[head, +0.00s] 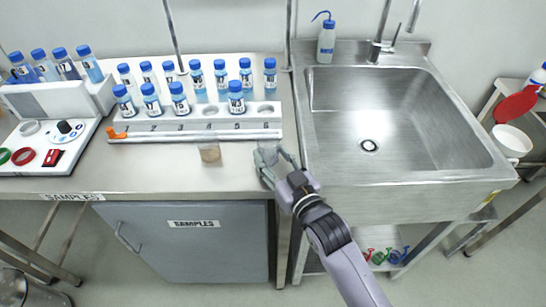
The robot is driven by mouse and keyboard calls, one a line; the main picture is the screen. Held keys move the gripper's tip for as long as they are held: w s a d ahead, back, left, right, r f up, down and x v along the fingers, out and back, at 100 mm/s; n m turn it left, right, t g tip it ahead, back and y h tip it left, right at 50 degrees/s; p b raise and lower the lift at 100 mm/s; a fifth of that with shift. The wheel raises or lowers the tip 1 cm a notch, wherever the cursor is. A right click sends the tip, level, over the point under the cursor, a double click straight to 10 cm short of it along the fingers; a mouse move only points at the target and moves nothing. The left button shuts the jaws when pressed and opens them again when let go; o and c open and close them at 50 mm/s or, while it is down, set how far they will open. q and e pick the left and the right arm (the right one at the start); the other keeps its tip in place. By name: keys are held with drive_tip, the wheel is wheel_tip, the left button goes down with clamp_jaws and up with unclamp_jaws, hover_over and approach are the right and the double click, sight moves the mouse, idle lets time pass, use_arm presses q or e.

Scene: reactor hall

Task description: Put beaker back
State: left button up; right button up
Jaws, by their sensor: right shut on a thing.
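My right gripper (268,160) is at the front right of the steel counter, close to the gap before the sink. It is shut on what looks like a clear beaker (268,145), mostly hidden by the fingers. I cannot tell whether it touches the counter. Another small beaker (210,153) with brownish contents stands on the counter to the left, in front of the rack, apart from the gripper. My left gripper is not in view.
A white numbered rack (195,128) holds several blue-capped bottles behind the beakers. A steel sink (400,110) is at the right, with a wash bottle (326,42) behind it. A white device (60,120) stands at the left. The counter's front strip is mostly clear.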

drive_tip(key=shift+f, duration=0.15)
drive_tip(key=o, duration=1.2)
drive_tip(key=shift+r, duration=0.3)
drive_tip(key=b+v, duration=0.1)
drive_tip(key=v, duration=1.1)
drive_tip(key=shift+f, duration=0.2)
